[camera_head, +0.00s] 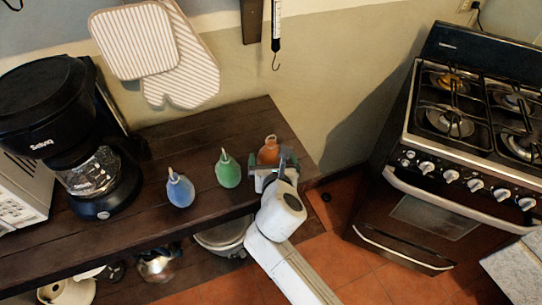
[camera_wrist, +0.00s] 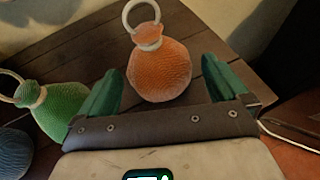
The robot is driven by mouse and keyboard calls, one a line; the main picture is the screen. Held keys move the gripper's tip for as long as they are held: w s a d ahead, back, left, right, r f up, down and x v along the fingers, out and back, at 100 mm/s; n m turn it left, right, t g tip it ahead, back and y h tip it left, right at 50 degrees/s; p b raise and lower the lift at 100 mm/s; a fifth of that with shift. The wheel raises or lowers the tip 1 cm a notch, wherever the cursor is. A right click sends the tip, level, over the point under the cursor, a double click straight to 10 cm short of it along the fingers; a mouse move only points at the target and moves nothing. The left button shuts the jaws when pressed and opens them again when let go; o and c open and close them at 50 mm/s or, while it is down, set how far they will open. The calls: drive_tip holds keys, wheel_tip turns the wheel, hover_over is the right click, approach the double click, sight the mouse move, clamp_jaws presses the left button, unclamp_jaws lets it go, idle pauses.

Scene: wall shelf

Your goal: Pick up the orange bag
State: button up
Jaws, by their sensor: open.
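The orange bag (camera_head: 268,150) stands on the dark wooden shelf near its right end, partly hidden behind my gripper in the head view. In the wrist view the orange bag (camera_wrist: 159,68) is round with a pale neck band and a ring on top. My gripper (camera_wrist: 165,84) is open, with one green finger on each side of the bag's lower part. I see gaps between the fingers and the bag. In the head view my gripper (camera_head: 272,172) comes from the front right.
A green bag (camera_head: 228,170) and a blue bag (camera_head: 180,189) stand to the left on the shelf (camera_head: 140,235). The green bag is close to my left finger. A coffee maker (camera_head: 62,125) is farther left, and a stove (camera_head: 450,150) stands right. Oven mitts (camera_head: 150,50) hang behind.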

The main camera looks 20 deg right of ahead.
sight(271, 152)
drive_tip(key=x, duration=0.5)
drive_tip(key=shift+c, duration=0.2)
drive_tip(key=shift+r, duration=0.1)
drive_tip(key=c, duration=1.2)
drive_tip(key=shift+r, duration=0.15)
